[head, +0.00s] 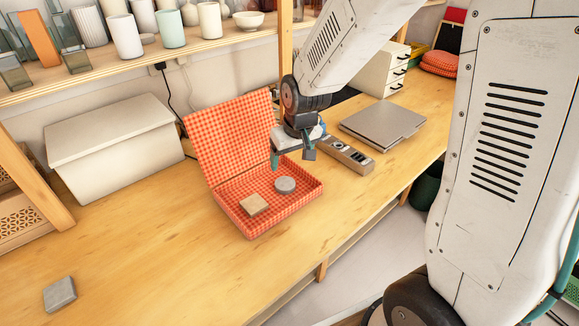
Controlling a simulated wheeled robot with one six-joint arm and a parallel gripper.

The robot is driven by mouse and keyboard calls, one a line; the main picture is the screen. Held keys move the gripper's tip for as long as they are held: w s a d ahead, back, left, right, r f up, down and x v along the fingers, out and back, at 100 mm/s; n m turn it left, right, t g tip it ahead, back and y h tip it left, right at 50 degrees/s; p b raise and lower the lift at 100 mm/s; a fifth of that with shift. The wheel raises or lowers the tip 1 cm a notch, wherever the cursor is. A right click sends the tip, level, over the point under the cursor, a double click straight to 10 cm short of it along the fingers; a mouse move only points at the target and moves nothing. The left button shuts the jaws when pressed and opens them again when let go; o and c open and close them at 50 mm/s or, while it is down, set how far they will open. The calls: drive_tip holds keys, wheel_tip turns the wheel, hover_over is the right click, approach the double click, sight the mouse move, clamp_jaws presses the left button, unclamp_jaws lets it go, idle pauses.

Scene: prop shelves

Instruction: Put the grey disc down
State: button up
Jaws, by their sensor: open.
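The grey disc (285,185) lies in the open orange checkered case (233,225), toward the right side of its floor. A tan square block (254,205) lies in the case to the left and front of the disc. My gripper (291,159) is open above the case, just over the disc and toward its back. The fingers look empty and apart from the disc. The case lid (228,137) stands raised at the back.
A grey block (60,294) lies at the front left of the wooden table (150,250). A lidded white box (112,145) stands left of the case. A grey power strip (345,155) and a flat grey laptop-like slab (382,124) lie to the right. A shelf with cups hangs above.

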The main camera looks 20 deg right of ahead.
drive_tip(key=s+d+r, duration=0.1)
drive_tip(key=s+r, duration=0.4)
drive_tip(key=s, duration=0.4)
drive_tip(key=s+r+g, duration=0.1)
drive_tip(key=s+r, duration=0.4)
drive_tip(key=s, duration=0.4)
drive_tip(key=s+d+r+m+g, duration=0.1)
drive_tip(key=s+r, duration=0.5)
drive_tip(key=s, duration=0.3)
drive_tip(key=shift+d, duration=0.3)
